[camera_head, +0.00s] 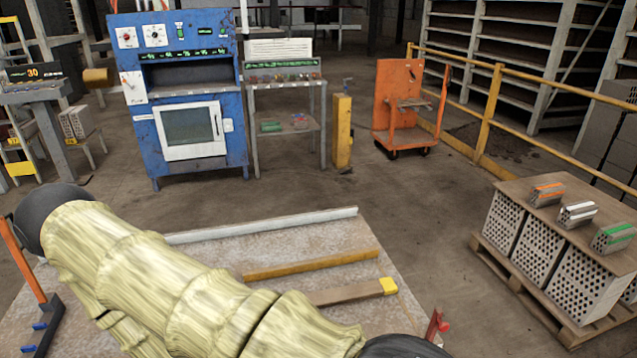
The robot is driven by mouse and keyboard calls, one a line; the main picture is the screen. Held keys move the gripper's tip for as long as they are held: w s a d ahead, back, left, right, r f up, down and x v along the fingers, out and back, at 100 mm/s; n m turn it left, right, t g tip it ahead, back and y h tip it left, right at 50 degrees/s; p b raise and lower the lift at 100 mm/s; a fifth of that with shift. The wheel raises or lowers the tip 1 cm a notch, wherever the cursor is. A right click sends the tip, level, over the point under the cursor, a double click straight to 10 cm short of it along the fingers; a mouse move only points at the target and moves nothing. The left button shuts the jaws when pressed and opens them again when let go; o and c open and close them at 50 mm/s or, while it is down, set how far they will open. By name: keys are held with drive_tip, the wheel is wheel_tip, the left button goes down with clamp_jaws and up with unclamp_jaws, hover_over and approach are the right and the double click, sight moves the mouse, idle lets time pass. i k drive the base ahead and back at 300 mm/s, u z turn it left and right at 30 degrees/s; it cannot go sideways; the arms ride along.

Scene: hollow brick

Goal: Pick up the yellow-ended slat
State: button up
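The yellow-ended slat (345,294) lies flat on the pale work surface (315,245). It is a brown wooden strip with a bright yellow block-like end (388,286) at its right. Its left part runs behind my arm, so its other end is hidden. My arm, in a pale yellow sleeve, crosses the lower left of the view in front of the surface.
Behind the slat lie a yellow-brown bar (312,264) and a white bar (262,225), roughly parallel to it. A red upright piece (436,325) stands at the surface's right edge. A pallet of hollow bricks (538,246) stands at right, with floor between.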

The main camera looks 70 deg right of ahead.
sight(385, 285)
drive_tip(key=z, duration=1.95)
drive_tip(key=k, duration=0.25)
drive_tip(key=z, duration=0.2)
